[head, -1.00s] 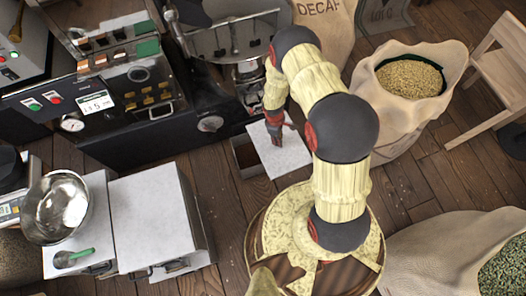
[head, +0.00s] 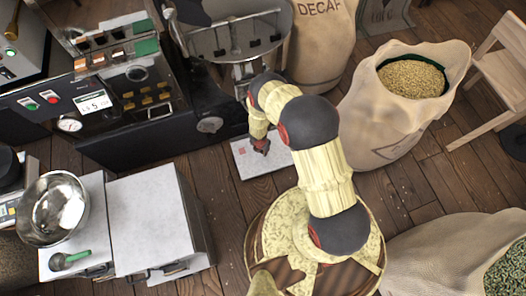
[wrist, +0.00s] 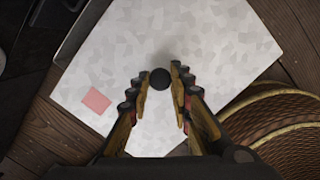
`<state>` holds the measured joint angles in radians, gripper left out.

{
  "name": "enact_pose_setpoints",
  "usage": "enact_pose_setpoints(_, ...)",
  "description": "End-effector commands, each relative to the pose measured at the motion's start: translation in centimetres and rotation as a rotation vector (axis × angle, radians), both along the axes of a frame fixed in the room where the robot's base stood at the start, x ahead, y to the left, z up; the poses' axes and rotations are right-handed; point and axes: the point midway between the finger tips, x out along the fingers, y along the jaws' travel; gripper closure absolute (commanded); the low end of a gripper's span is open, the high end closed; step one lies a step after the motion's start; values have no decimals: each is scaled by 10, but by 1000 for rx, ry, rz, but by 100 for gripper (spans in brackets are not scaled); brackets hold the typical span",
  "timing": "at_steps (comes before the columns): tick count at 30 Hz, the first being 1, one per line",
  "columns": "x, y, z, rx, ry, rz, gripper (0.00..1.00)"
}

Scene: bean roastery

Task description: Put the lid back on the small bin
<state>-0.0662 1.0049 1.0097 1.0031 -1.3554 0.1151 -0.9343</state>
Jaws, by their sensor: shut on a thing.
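The lid is a pale speckled square panel with a pinkish-red patch and a dark round knob. It lies roughly level in front of the dark machine in the head view (head: 252,168) and fills much of the wrist view (wrist: 205,40). My gripper (head: 262,148) is above it, and in the wrist view its fingers (wrist: 160,76) are closed around the knob. A grey edge (wrist: 78,35), likely the small bin's rim, shows along the lid's upper left side. The lid hides the rest of the bin; I cannot tell whether it is seated.
The dark machine (head: 150,135) stands just behind and left of the lid. An open bean sack (head: 385,125) stands at right. Wooden floor lies between.

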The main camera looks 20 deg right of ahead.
Motion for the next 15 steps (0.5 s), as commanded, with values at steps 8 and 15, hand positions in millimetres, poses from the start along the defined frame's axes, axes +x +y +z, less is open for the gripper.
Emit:
enact_pose_setpoints(8, 24, -1, -9, 0, -1, -4, 100)
enact_pose_setpoints(15, 43, -1, -16, -1, 1, -5, 100)
